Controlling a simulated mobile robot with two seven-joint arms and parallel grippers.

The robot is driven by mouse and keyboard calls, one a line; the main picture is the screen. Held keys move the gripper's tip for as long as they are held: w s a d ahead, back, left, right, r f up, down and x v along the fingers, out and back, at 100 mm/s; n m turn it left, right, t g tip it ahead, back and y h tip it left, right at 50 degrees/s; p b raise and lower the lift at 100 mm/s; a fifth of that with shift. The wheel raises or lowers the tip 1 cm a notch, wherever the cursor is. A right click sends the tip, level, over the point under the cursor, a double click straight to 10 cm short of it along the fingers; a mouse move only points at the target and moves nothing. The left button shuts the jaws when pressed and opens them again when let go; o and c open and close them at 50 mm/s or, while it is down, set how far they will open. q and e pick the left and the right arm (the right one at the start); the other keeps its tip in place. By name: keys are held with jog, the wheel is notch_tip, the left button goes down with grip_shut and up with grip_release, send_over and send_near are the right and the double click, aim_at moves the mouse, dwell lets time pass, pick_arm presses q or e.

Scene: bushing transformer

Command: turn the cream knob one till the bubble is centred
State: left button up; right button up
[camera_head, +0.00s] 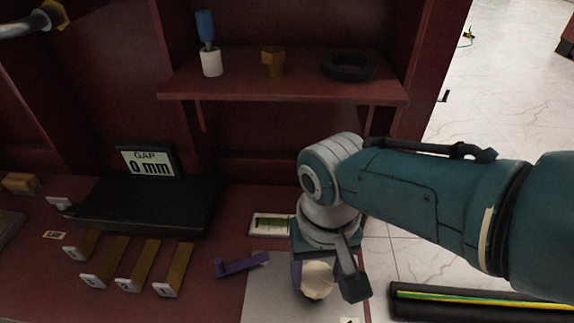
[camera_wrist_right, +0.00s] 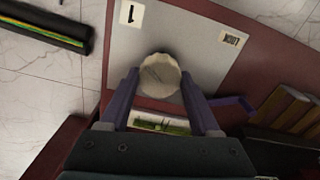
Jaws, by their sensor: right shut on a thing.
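The cream knob (camera_head: 317,280) stands on a pale grey plate (camera_head: 262,292) at the lower middle of the head view. It also shows in the right wrist view (camera_wrist_right: 160,75), with a faint line across its face. My right gripper (camera_wrist_right: 161,79) has its two purple fingers on opposite sides of the knob and is shut on it. In the head view, my right gripper (camera_head: 322,268) comes down from above and partly hides the knob. A level (camera_head: 270,224) with a yellow-green window lies behind the plate; the fingers partly frame it in the wrist view (camera_wrist_right: 160,124). Its bubble is too small to place.
A purple bar (camera_head: 242,264) lies left of the plate. A red shelf (camera_head: 290,88) holds a blue-and-white item, a brass piece and a black ring.

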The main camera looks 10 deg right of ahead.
aim_at(317, 275)
jog(key=n, duration=0.4)
jog(key=shift+n, duration=2.1)
jog(key=o, duration=1.4)
jog(key=shift+r, duration=0.15)
notch_tip(317, 275, up, 10)
jog(key=p, duration=0.9)
jog(key=shift+f+p, duration=0.2)
jog(key=shift+p, duration=0.15)
